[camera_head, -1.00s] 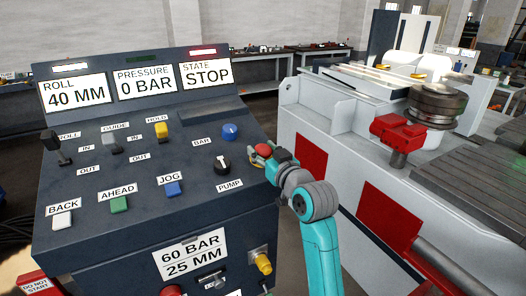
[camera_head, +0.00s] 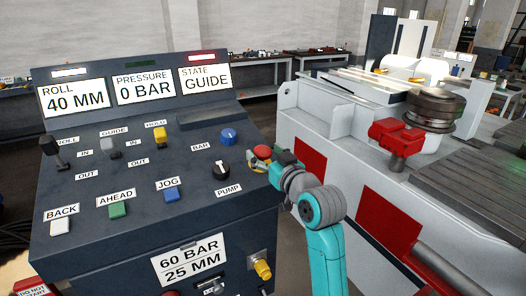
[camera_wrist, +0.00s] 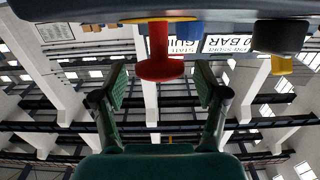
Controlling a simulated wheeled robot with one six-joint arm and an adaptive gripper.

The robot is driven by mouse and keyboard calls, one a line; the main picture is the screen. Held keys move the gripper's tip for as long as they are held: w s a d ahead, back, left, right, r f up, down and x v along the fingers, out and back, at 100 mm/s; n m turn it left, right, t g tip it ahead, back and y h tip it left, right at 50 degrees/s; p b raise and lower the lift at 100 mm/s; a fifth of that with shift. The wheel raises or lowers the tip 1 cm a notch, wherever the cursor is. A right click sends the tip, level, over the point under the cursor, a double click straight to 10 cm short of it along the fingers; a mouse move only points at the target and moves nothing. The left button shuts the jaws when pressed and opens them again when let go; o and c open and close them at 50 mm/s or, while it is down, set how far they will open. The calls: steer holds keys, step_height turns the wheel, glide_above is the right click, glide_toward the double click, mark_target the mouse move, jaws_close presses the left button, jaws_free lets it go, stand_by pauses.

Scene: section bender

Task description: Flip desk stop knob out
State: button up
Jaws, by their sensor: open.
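The desk stop knob (camera_head: 262,152) is a red mushroom head on a yellow base at the right side of the sloped desk panel. In the wrist view the red knob (camera_wrist: 160,66) stands out from the panel on a red stem. My gripper (camera_head: 271,161) is close to the knob at its right. In the wrist view my gripper (camera_wrist: 160,82) is open, with one green-padded finger on each side of the knob's head and a gap on both sides. The state display (camera_head: 205,79) reads GUIDE.
The black pump dial (camera_head: 221,170) and the blue bar knob (camera_head: 228,136) sit left of my gripper. The bender (camera_head: 345,130) with red parts stands to the right, with a gap of floor between it and the desk.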

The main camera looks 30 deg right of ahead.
steer(key=s, duration=1)
steer(key=shift+s, duration=0.2)
steer(key=s+a+f+m+g+h, duration=0.1)
steer(key=s+a+f, duration=0.2)
steer(key=s+f, duration=0.7)
steer(key=s+a+f+m+g, duration=0.1)
steer(key=s+a+f, duration=0.35)
steer(key=f, duration=0.85)
steer(key=s+a+f+n, duration=0.1)
steer(key=s+a+f, duration=0.1)
steer(key=s, duration=1.1)
steer(key=s+a+f+n+g+y, duration=0.1)
steer(key=s+a+f, duration=0.1)
steer(key=s, duration=1.1)
steer(key=shift+s+f, duration=0.3)
steer(key=shift+f, duration=0.4)
